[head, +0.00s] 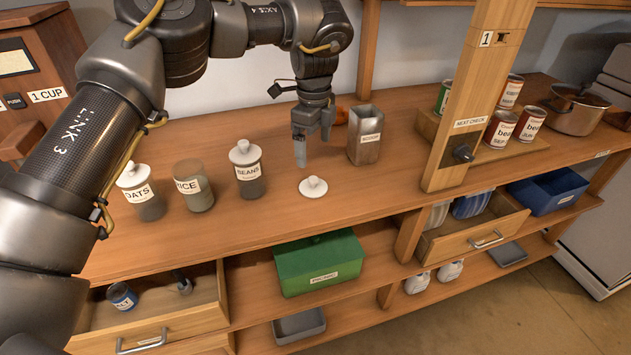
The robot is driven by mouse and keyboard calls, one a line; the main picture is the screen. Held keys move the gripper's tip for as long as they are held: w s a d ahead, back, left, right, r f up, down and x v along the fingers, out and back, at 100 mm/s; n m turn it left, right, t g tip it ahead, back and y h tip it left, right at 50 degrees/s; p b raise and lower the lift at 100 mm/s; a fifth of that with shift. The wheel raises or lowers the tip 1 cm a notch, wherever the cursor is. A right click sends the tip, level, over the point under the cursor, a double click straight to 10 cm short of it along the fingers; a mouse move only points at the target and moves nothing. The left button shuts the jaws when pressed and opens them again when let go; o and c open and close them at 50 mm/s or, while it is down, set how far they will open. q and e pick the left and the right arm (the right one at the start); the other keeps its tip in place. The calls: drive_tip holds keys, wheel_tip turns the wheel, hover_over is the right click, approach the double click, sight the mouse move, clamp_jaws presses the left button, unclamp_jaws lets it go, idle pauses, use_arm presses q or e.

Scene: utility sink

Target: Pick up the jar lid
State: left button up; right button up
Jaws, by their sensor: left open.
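A white jar lid with a round knob (313,187) lies on the wooden counter, right of the beans jar. My left gripper (312,150) points down above and just behind the lid, open and apart from it. The rice jar (194,187) stands without a lid. The oats jar (142,192) and the beans jar (247,169) both wear similar white knobbed lids. My right gripper is not in view.
A square metal canister (365,136) stands right of the gripper. A wooden post (466,110) rises farther right, with several cans and a pot (578,110) beyond. Below are open drawers and a green box (318,265). The counter in front of the lid is clear.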

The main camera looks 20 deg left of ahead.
sight(313, 178)
use_arm(q)
wheel_tip(313, 178, down, 4)
drive_tip(key=shift+s+a, duration=0.1)
drive_tip(key=shift+f, duration=0.35)
drive_tip(key=shift+f+p, duration=0.15)
drive_tip(key=shift+p, duration=0.15)
drive_tip(key=shift+s+f, duration=0.1)
drive_tip(key=shift+f, duration=0.1)
drive_tip(key=f+p, duration=0.1)
drive_tip(key=f, duration=0.2)
drive_tip(key=shift+s+f+p, duration=0.2)
drive_tip(key=shift+f+p, duration=0.15)
drive_tip(key=shift+f, duration=0.5)
drive_tip(key=c, duration=1.1)
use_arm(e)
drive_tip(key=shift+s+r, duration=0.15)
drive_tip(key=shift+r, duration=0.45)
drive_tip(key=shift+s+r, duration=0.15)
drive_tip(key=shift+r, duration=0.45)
